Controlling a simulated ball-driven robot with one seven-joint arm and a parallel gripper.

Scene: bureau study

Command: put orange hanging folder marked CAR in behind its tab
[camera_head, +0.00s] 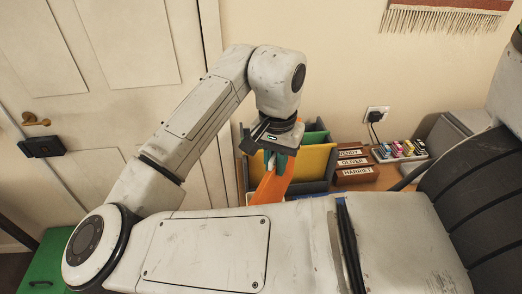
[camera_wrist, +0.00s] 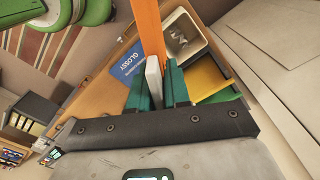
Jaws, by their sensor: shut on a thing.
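My gripper (camera_head: 279,158) is shut on the orange hanging folder (camera_head: 271,187), which hangs below it at the left front of the grey file box (camera_head: 316,187). My arm hides part of the folder and box. In the wrist view the teal fingers (camera_wrist: 157,85) close around a pale grey piece, with the orange folder (camera_wrist: 148,28) stretching beyond it. A yellow folder (camera_head: 305,162) and a green folder (camera_head: 314,138) stand in the box; the yellow folder (camera_wrist: 207,82) is right of the fingers in the wrist view. I cannot read any CAR marking.
Wooden name blocks (camera_head: 354,163) reading WENDY, OLIVER and HARRIET stand right of the box. A rack of coloured items (camera_head: 400,150) is farther right. A blue GLOSSY packet (camera_wrist: 128,62) and a pale tray (camera_wrist: 186,36) lie on the desk (camera_wrist: 98,67). A door (camera_head: 95,95) is left.

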